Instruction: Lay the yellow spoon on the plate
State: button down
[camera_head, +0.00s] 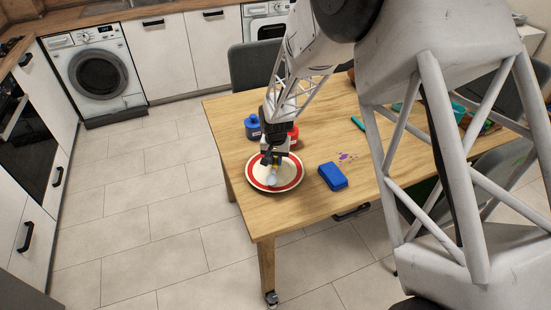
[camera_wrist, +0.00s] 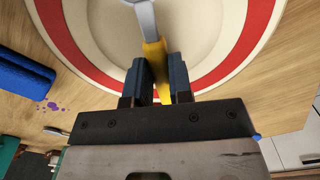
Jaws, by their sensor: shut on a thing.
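My gripper (camera_head: 273,156) is shut on the yellow handle of the spoon (camera_head: 273,174), over the plate (camera_head: 254,182). In the wrist view my gripper (camera_wrist: 157,72) has one dark finger on each side of the yellow spoon (camera_wrist: 155,55). The spoon's metal end points away from the fingers, over the plate's pale middle. The plate (camera_wrist: 75,55) is cream with a broad red ring and lies flat on the wooden table. I cannot tell whether the spoon touches the plate. Part of the plate is hidden behind my gripper.
A blue block, perhaps a sponge, (camera_head: 332,176) lies right of the plate, beside purple spots (camera_head: 346,157). A blue container (camera_head: 252,126) and a red object (camera_head: 294,134) stand just behind the plate. A green item (camera_head: 357,123) lies farther back. The table's front left is clear.

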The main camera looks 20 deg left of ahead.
jog(key=c, duration=0.9)
grip_release()
jog(key=shift+c, duration=0.2)
jog(key=shift+r, duration=3.9)
